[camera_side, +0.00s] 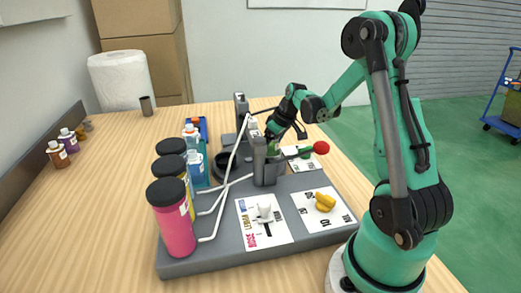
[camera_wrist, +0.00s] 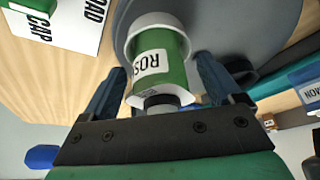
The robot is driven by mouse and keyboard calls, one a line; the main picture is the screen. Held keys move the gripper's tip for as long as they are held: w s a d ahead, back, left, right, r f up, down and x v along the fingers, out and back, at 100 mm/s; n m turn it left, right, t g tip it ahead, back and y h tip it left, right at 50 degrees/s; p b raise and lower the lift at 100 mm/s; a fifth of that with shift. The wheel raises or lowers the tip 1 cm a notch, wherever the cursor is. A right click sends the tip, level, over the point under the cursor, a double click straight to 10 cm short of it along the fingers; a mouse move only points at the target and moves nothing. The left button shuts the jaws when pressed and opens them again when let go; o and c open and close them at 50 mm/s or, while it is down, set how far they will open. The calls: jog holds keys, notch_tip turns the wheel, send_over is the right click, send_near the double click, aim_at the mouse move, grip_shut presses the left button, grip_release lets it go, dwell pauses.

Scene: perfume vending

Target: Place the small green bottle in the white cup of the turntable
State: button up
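The small green bottle (camera_wrist: 165,62), with a white label reading "ROS", is in the wrist view with its lower end inside the white cup (camera_wrist: 133,42). The cup sits on the grey turntable disc (camera_wrist: 225,25). My gripper (camera_wrist: 160,88) has one finger on each side of the bottle, with visible gaps, so it looks open around it. In the side view my gripper (camera_side: 271,134) is lowered behind the grey post, and a bit of the green bottle (camera_side: 272,148) shows below it. The cup is hidden there.
A lever with a red ball (camera_side: 321,147) sticks out near my gripper. Pink (camera_side: 173,220), yellow and blue bottles with black caps line the grey base's left side, with white tubes. A card (camera_wrist: 62,22) with a green piece lies beside the turntable. The table's left is mostly free.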

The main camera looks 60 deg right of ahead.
jog(key=v, duration=1.2)
jog(key=shift+r, duration=0.25)
dwell(0.5)
